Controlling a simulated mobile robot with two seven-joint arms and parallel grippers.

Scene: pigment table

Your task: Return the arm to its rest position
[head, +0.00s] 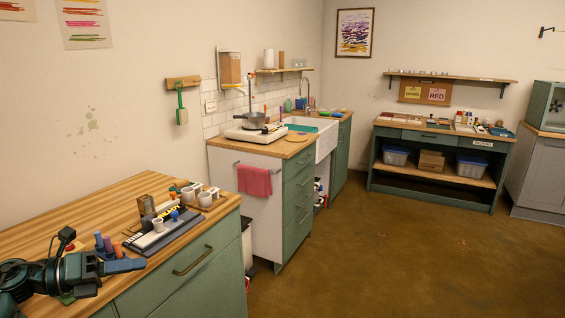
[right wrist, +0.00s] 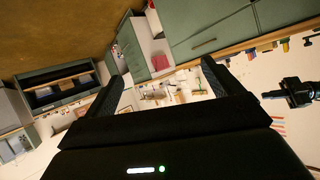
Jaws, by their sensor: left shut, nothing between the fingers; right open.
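My left gripper (head: 138,266) comes in low at the left of the head view, over the front edge of the wooden worktop (head: 70,222). It is shut with nothing between its fingers. Coloured cylinders (head: 103,242) stand close behind it; I cannot tell whether it touches them. My right gripper (right wrist: 160,72) shows only in the right wrist view. Its two dark fingers are wide apart, with only the distant room between them. That view is strongly tilted, and a dark arm part, probably of my left arm, shows at its right edge.
A dark grey tray (head: 163,241) and several white cups (head: 205,199) stand on the worktop beside the left gripper. Green drawers lie below. A counter with a hot plate (head: 257,134) and sink is farther back. The brown floor (head: 350,260) at right is clear.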

